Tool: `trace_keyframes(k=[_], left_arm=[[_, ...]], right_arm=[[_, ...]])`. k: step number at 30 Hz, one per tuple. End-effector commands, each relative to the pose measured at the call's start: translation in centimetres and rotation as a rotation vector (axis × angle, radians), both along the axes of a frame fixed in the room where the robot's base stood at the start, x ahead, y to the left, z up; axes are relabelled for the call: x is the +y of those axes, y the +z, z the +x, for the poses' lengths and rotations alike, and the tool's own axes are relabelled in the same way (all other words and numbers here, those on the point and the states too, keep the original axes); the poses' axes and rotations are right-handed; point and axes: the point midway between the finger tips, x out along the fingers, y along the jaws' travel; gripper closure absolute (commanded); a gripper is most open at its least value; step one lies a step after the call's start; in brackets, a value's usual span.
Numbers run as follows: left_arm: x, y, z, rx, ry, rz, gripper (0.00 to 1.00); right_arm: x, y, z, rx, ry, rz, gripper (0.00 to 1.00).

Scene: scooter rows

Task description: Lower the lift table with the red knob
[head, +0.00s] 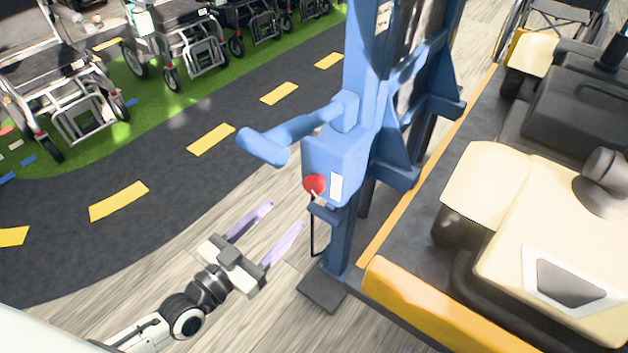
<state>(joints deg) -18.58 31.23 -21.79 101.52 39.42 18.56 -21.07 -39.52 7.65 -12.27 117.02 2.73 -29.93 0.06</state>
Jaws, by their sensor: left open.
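The red knob (314,185) sits on the lower left face of a blue control box on the lift table's blue post (372,60). The lift table's dark platform (405,215) with yellow edging lies to the right of the post and carries a cream and black vehicle. My left gripper (272,222) is open and empty, its two pale purple fingers pointing up and right toward the post. It is below and left of the red knob, apart from it. My right gripper is not in view.
A blue handle (265,147) sticks out left from the post above the knob. A thin black cable (312,235) hangs below the box. Wheelchairs (60,85) stand on green ground at upper left. The wooden floor around my gripper is clear.

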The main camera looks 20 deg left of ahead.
Motion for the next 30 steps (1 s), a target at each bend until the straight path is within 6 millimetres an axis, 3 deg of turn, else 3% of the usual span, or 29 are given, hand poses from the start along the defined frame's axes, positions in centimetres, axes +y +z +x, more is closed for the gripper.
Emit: trace_keyframes(k=[18, 30], left_arm=[[-3.1, 0.1, 8.8, -0.005, 0.002, -0.003, 0.45], [-3.5, 0.1, 9.5, -0.002, 0.0, -0.002, 0.45]], right_arm=[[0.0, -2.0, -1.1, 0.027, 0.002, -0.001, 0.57], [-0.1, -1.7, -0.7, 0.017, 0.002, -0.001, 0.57]])
